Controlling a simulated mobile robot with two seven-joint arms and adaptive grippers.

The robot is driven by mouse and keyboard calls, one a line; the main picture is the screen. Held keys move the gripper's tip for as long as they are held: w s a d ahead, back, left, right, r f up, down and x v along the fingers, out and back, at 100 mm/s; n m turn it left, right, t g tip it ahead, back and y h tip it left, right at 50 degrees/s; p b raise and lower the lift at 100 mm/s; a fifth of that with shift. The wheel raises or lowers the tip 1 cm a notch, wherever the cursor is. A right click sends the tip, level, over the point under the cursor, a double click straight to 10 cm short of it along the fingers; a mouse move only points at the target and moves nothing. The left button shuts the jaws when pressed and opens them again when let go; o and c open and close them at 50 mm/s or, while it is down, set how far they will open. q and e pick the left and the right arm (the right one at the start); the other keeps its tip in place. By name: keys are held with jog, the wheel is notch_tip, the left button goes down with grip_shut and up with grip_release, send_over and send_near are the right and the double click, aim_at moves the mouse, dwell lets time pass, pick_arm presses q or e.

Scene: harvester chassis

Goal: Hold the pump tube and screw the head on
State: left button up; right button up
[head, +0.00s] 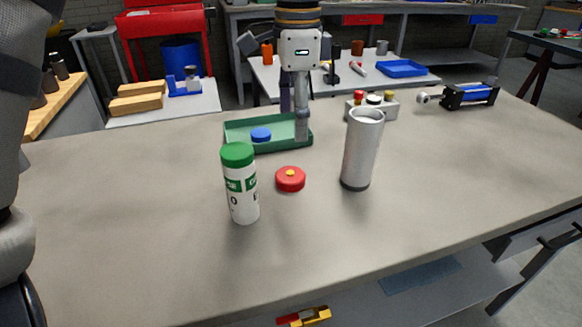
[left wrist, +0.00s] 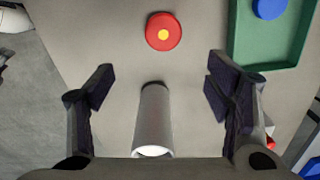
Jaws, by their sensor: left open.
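The pump tube, a silver cylinder with a dark lower rim (head: 361,150), stands upright on the table; in the left wrist view (left wrist: 153,118) it lies between the fingers' lines of sight. The likely head, a round red cap with a yellow centre (head: 290,180), lies on the table left of the tube, apart from it; it also shows in the left wrist view (left wrist: 164,32). My left gripper (head: 294,122) points down, open and empty, in front of the green tray in the picture; its fingers show in the left wrist view (left wrist: 158,88). My right gripper is not seen.
A white canister with a green lid (head: 241,190) stands left of the red cap. A green tray (head: 235,133) holds a blue disc (head: 261,135). Behind are a grey block with coloured knobs (head: 384,108) and a black-and-blue cylinder (head: 470,95). The front and right table are clear.

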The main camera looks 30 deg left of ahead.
pick_arm(q)
send_over(292, 172)
jog(key=f, duration=0.4)
jog(key=d+f, duration=0.1)
jog(key=f, duration=0.2)
jog(key=shift+s, duration=0.15)
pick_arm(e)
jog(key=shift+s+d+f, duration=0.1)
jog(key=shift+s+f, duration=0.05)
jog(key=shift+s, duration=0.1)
pick_arm(q)
jog(key=f, duration=0.2)
jog(key=a+f, duration=0.1)
jog(key=f, duration=0.2)
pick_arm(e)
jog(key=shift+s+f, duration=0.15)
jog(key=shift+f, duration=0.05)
pick_arm(q)
jog(key=c, duration=1.3)
